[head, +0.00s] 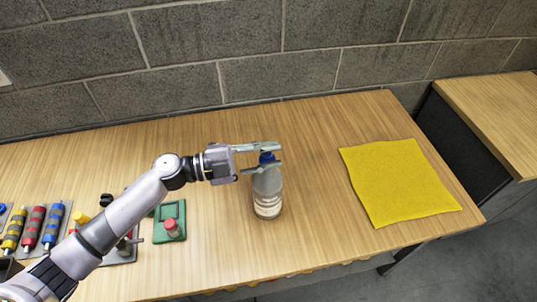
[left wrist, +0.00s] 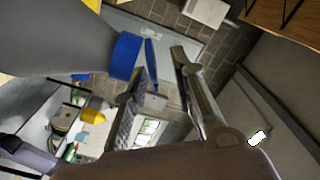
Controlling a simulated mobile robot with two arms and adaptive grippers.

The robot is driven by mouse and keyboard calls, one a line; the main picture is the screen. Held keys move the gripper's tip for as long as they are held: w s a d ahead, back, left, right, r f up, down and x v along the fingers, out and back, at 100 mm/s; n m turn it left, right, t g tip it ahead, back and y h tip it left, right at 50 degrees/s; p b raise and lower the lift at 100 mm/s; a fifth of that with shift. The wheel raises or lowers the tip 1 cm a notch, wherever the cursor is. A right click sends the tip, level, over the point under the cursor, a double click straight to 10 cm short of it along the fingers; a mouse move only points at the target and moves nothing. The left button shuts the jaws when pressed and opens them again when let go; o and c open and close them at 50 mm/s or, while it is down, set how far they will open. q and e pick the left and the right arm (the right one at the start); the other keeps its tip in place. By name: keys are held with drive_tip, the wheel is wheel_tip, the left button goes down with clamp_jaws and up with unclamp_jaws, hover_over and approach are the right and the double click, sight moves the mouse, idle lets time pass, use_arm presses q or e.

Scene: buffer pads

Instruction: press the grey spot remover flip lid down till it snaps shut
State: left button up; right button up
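The grey spot remover bottle (head: 268,192) stands upright on the wooden table, with a blue cap (head: 267,157) on top. In the left wrist view the grey bottle (left wrist: 50,38) lies sideways in the picture, with its blue cap (left wrist: 125,55). A thin blue flap, the flip lid (left wrist: 152,80), stands away from the cap, so it looks open. My left gripper (head: 276,156) is at cap height, its two fingers apart, one beyond and one nearer than the cap. In the left wrist view its fingertips (left wrist: 160,62) are by the flap; contact cannot be told. My right gripper is out of view.
A yellow cloth (head: 398,182) lies to the right of the bottle. Several coloured rolls (head: 33,228) lie at the far left. A block wall (head: 200,60) runs behind the table.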

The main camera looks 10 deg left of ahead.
use_arm(q)
drive_tip(key=v, duration=1.2)
drive_tip(key=shift+c, duration=0.2)
